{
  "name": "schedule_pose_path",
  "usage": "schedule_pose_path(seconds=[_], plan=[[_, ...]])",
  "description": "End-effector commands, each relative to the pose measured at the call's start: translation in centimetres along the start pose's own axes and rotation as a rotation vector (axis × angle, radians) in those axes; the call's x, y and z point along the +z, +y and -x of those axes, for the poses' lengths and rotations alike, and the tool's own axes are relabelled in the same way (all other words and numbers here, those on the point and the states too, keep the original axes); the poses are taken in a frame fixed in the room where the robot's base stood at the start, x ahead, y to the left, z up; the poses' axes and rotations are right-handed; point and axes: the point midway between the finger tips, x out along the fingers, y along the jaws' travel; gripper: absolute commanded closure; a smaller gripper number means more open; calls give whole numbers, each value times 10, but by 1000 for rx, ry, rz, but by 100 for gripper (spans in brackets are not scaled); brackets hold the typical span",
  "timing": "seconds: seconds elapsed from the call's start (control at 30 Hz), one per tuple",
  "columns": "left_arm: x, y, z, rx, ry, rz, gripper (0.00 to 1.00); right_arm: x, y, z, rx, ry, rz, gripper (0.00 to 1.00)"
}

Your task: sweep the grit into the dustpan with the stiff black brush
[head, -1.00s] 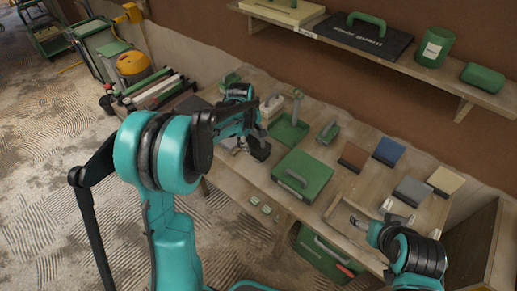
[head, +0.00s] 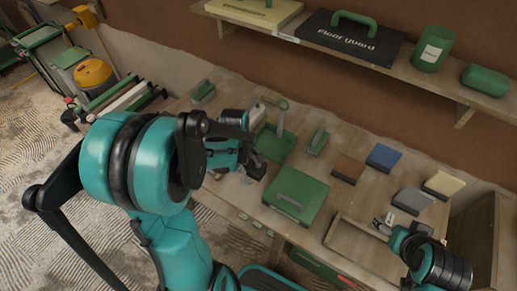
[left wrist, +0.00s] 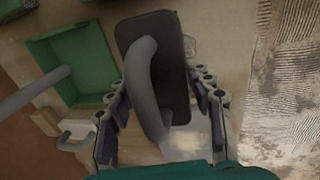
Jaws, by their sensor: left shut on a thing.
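The stiff black brush (left wrist: 160,90) has a thick grey handle (left wrist: 145,85) and sits between the fingers of my left gripper (left wrist: 158,110), which is shut on it. In the head view the left gripper (head: 246,160) is over the bench's left part, just left of the green dustpan (head: 272,145). The dustpan also shows at the left in the left wrist view (left wrist: 47,65), its grey handle crossing the corner. A pale patch (left wrist: 187,142), perhaps grit, lies below the brush. My right gripper (head: 384,222) is over the bench's right side; its fingers are too small to judge.
A green case (head: 296,196) lies right of the brush. A green-handled tool (head: 317,141) and several coloured blocks (head: 383,157) lie along the back. A shelf (head: 400,68) hangs above. A shallow wooden tray (head: 350,243) is near the right gripper.

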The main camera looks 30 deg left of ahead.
Motion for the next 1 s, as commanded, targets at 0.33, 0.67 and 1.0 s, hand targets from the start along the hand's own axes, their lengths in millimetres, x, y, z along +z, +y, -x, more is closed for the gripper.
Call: schedule_pose_path(seconds=[0.33,0.67,1.0], plan=[[0,-6,-26,0,0,1,80,13,0,-18,0,0,0,28],[0,-6,-49,0,0,0,80,24,0,-33,0,0,0,28],[0,23,-52,0,0,0,85,23,0,-32,0,0,0,28]])
